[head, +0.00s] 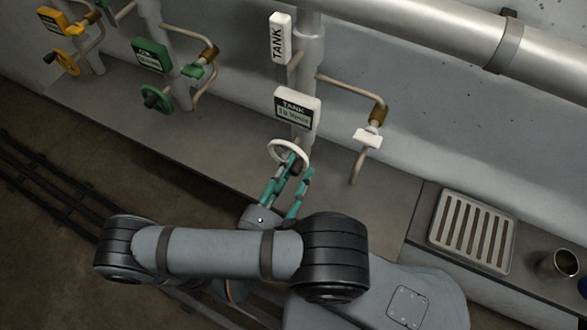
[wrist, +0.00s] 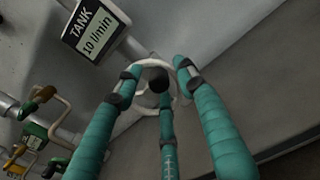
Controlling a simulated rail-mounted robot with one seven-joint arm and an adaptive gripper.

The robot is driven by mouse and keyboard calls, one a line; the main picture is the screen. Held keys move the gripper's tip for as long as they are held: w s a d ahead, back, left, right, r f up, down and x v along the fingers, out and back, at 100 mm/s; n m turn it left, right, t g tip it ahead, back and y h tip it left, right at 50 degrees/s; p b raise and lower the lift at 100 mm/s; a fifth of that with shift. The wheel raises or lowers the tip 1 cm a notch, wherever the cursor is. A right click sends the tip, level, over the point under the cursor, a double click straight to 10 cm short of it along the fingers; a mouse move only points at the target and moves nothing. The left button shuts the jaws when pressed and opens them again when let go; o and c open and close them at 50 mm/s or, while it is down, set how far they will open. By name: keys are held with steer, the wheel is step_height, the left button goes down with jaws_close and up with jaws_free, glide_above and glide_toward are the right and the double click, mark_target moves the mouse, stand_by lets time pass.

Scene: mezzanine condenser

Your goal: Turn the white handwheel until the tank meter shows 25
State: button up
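The white handwheel (head: 276,146) with its dark hub sits below the tank meter (head: 296,108), on the tank pipe. In the wrist view the handwheel (wrist: 150,64) lies between my fingertips. The meter (wrist: 96,33) reads 10 l/min there; its digits are small in the head view. My gripper (head: 296,164) has teal-wrapped fingers with grey tips and reaches up to the wheel from below. In the wrist view my gripper (wrist: 156,78) has its fingers spread, two at the sides of the rim and one low in the middle. Whether the tips touch the rim is unclear.
A white-handled valve (head: 368,138) on a bent pipe stands right of the meter. A green handwheel (head: 157,98) and a yellow one (head: 66,63) with their meters are to the left. A slatted grate (head: 473,232) and a metal cup (head: 560,265) sit at right.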

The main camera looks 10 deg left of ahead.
steer(key=c, duration=0.3)
jaws_close()
stand_by(0.3)
